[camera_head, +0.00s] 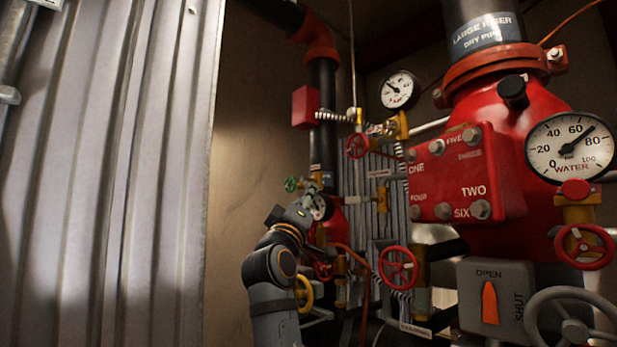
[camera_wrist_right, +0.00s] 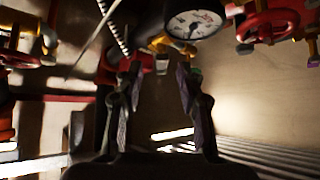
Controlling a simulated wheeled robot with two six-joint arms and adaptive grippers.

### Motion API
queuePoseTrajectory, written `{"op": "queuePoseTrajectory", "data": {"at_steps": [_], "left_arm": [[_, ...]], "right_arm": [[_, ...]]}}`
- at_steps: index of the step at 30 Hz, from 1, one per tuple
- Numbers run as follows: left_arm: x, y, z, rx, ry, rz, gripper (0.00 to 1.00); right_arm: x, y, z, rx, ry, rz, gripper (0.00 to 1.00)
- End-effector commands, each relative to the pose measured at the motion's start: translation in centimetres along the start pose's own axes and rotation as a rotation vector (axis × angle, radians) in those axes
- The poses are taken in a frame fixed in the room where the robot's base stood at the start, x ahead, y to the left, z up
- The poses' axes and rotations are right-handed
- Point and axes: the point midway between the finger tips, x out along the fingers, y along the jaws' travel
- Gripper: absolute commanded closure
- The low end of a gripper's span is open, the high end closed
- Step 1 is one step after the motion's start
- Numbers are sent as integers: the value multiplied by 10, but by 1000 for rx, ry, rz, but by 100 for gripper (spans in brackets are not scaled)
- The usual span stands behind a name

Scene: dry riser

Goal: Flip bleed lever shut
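One arm of mine rises at the lower middle of the head view, and the wrist view fits it being my right arm. My right gripper (camera_wrist_right: 160,76) is open in the right wrist view, its two dark fingers apart with nothing seen between them. Beyond its tips are a small yellow fitting (camera_wrist_right: 163,44) and a white-faced gauge (camera_wrist_right: 194,24). No part is labelled as the bleed lever, so I cannot tell which it is. A grey box (camera_head: 470,279) marked OPEN and SHUT carries an orange pointer (camera_head: 490,303), which points up toward OPEN. My left gripper is not in view.
A large red riser body with a red numbered panel (camera_head: 450,194) and a water gauge (camera_head: 571,146) fills the right. Red handwheels (camera_head: 398,267) and thin pipes crowd the middle. A corrugated metal panel (camera_head: 110,170) stands at left, with bare wall (camera_head: 245,130) beside it.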

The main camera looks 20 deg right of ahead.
Motion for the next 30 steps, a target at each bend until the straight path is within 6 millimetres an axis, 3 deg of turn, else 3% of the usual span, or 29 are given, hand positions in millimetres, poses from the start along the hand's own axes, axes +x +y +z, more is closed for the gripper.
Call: {"op": "queuePoseTrajectory", "data": {"at_steps": [1, 6, 16, 24, 30], "left_arm": [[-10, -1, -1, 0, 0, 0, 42], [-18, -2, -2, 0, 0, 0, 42], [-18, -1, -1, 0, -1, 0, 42], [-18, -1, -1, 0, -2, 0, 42], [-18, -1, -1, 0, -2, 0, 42]], "right_arm": [[12, 4, -2, -4, -1, 0, 62], [29, 1, -1, 0, 0, 0, 62], [31, -1, 1, 2, 0, -1, 62], [31, -1, 1, 2, 0, -1, 99], [31, -1, 0, 2, 0, -1, 100]]}}
